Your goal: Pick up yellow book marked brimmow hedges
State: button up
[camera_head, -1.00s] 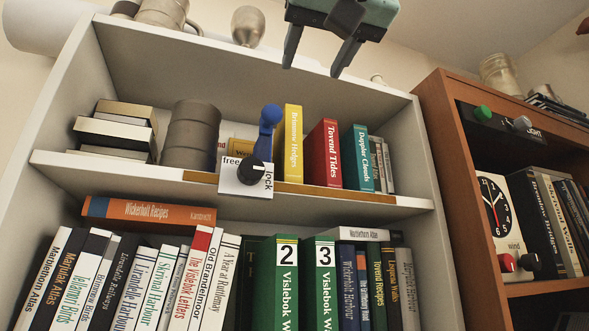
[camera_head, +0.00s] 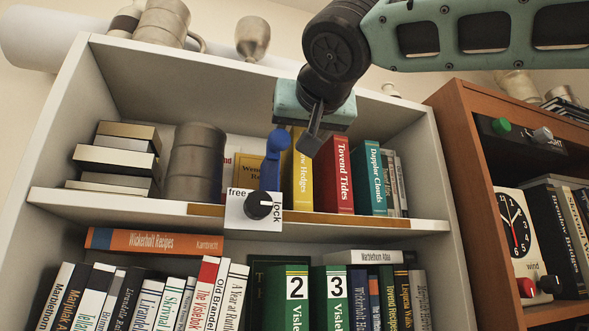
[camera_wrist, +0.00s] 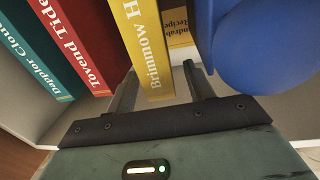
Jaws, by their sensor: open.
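The yellow book marked Brimmow Hedges (camera_head: 302,185) stands upright on the upper shelf, its top partly hidden by my gripper in the head view. My gripper (camera_head: 300,130) is open in front of its upper part. In the wrist view the yellow book (camera_wrist: 148,40) has its spine toward me, and the fingers of my gripper (camera_wrist: 158,85) lie on either side of the spine's near end. I cannot tell whether they touch it. The red Tovend Tides book (camera_head: 334,178) stands just right of it in the head view.
A blue handle (camera_head: 270,165) on a free/lock dial (camera_head: 258,206) stands close left of the yellow book; it looms large in the wrist view (camera_wrist: 255,45). The teal Dapplor Clouds book (camera_head: 370,180) is farther right. The shelf edge (camera_head: 340,219) runs below.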

jog(key=shift+w+a+p, duration=0.15)
jog(key=shift+w+p, duration=0.05)
jog(key=shift+w, duration=0.5)
jog(key=shift+w+a+p, duration=0.1)
jog(key=shift+w+p, duration=0.05)
jog(key=shift+w, duration=0.5)
grip_shut()
